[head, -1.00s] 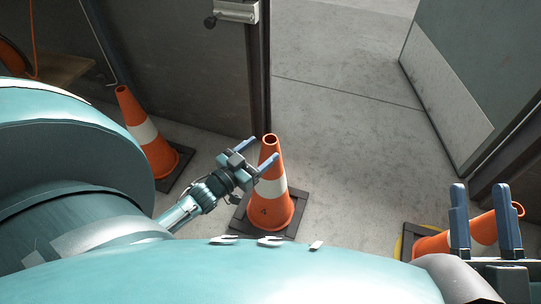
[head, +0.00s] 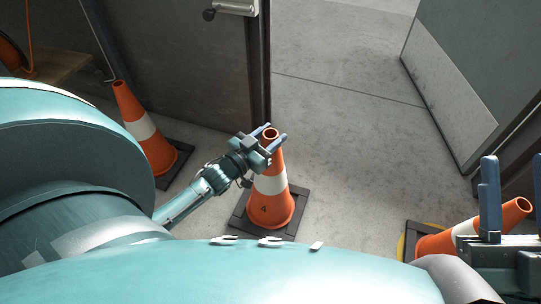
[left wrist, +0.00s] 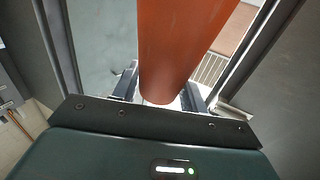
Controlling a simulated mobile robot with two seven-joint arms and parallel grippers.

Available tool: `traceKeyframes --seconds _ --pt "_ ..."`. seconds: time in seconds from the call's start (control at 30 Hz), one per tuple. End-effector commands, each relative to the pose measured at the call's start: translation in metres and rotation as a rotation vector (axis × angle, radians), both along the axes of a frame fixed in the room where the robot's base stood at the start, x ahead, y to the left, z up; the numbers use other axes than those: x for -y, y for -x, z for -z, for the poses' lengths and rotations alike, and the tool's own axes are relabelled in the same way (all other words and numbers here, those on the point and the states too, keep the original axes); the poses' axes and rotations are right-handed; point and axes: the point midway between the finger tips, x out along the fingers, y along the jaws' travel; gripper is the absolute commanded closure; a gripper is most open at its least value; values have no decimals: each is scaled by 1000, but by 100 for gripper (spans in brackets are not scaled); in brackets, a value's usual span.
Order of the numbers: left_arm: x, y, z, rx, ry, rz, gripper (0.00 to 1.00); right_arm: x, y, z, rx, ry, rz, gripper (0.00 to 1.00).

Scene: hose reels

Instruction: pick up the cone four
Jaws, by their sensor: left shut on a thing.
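In the left wrist view the orange cone (left wrist: 182,45) fills the space between the fingers. My right gripper (head: 512,198) is at the lower right with its fingers apart and nothing seen between them.
Another upright cone (head: 146,130) stands at the left by the dark door (head: 185,65). A cone lying on its side (head: 435,244) is at the right, partly behind my right gripper. A grey door panel (head: 470,70) stands at the upper right. The concrete floor (head: 345,140) between is clear.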

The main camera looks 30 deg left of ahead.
Motion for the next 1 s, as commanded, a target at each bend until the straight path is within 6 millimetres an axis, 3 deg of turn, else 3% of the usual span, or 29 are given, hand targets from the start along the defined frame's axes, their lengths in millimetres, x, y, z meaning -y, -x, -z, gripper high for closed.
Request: traceKeyframes --seconds 0.4,1.0 --pt "0 0 0 0 0 0 100 0 0 0 -1 0 0 64" --pt "0 -1 -7 12 2 2 100 0 0 -1 -2 0 0 64"
